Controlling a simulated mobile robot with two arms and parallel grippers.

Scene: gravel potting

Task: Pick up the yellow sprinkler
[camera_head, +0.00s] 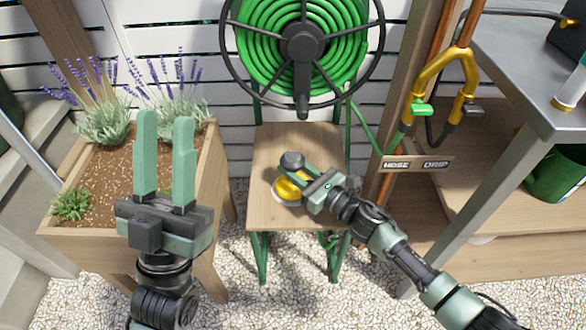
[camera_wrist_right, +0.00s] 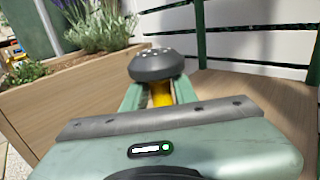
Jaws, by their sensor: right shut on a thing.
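The yellow sprinkler (camera_head: 285,190) is on the small wooden table (camera_head: 268,140) below the hose reel, with its dark grey round head (camera_head: 292,160) on top. My right gripper (camera_head: 298,177) reaches in from the right and is shut on the sprinkler's yellow neck. In the right wrist view the grey head (camera_wrist_right: 158,65) sits above the fingers, with the yellow neck (camera_wrist_right: 161,94) between them. Whether the base touches the table cannot be told. My left gripper (camera_head: 165,160) is open and empty, fingers pointing up, in front of the wooden planter.
The planter (camera_head: 205,190) with lavender stands at the left. The green hose reel (camera_head: 303,45) hangs behind the small table. A post with a yellow hose splitter (camera_head: 445,75) and a grey-topped bench (camera_head: 535,90) stand at the right. Pale gravel (camera_head: 290,300) covers the ground.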

